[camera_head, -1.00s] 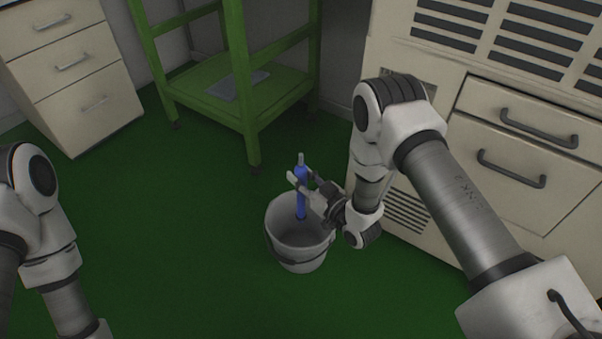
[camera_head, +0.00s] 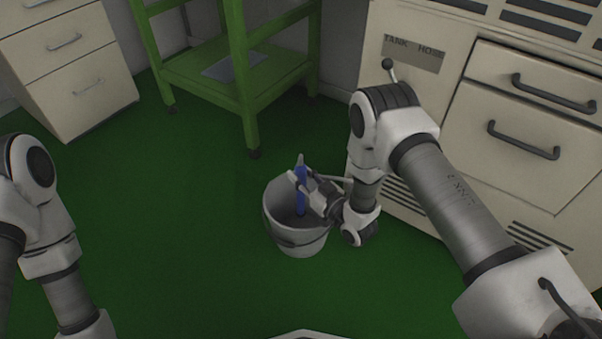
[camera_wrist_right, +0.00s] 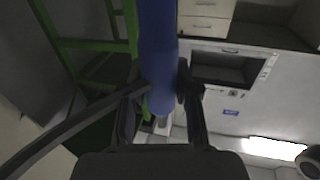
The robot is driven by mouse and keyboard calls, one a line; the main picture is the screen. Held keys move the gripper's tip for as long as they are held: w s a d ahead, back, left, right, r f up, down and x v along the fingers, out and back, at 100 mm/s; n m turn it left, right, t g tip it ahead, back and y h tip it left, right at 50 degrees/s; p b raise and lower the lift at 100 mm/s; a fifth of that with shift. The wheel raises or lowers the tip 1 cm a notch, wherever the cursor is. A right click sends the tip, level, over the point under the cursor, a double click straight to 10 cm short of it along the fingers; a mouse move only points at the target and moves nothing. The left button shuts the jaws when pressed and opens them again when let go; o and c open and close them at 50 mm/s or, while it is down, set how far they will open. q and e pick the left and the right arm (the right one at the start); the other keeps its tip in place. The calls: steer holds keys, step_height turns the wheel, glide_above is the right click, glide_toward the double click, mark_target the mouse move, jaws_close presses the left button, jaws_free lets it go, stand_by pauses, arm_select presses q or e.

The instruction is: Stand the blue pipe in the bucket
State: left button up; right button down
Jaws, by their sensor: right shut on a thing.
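The blue pipe (camera_head: 301,203) is roughly upright in the head view, its lower part inside the grey bucket (camera_head: 297,241) on the green floor. My right gripper (camera_head: 303,181) is shut on the upper part of the pipe, just above the bucket's right rim. The pipe's pale tip stands above the fingers. The pipe's lower end is hard to make out, so I cannot tell if it touches the bucket's bottom. In the right wrist view the pipe (camera_wrist_right: 158,50) runs between the fingers. My left arm shows at the left edge; its gripper is out of frame.
A beige cabinet (camera_head: 470,140) with dark handles stands close behind my right arm. A green metal rack (camera_head: 200,95) stands behind the bucket, and a drawer unit (camera_head: 80,80) is at the far left. The floor left of the bucket is clear.

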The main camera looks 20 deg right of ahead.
steer(key=shift+s+f, duration=0.2)
steer(key=shift+f, duration=0.55)
steer(key=shift+b, duration=0.3)
steer(key=c, duration=0.9)
jaws_free()
steer(key=shift+o, duration=0.6)
steer(key=shift+w+f, duration=0.1)
steer(key=r+v, duration=0.1)
steer(key=v, duration=1)
steer(key=shift+s+r, duration=0.25)
steer(key=shift+s, duration=0.05)
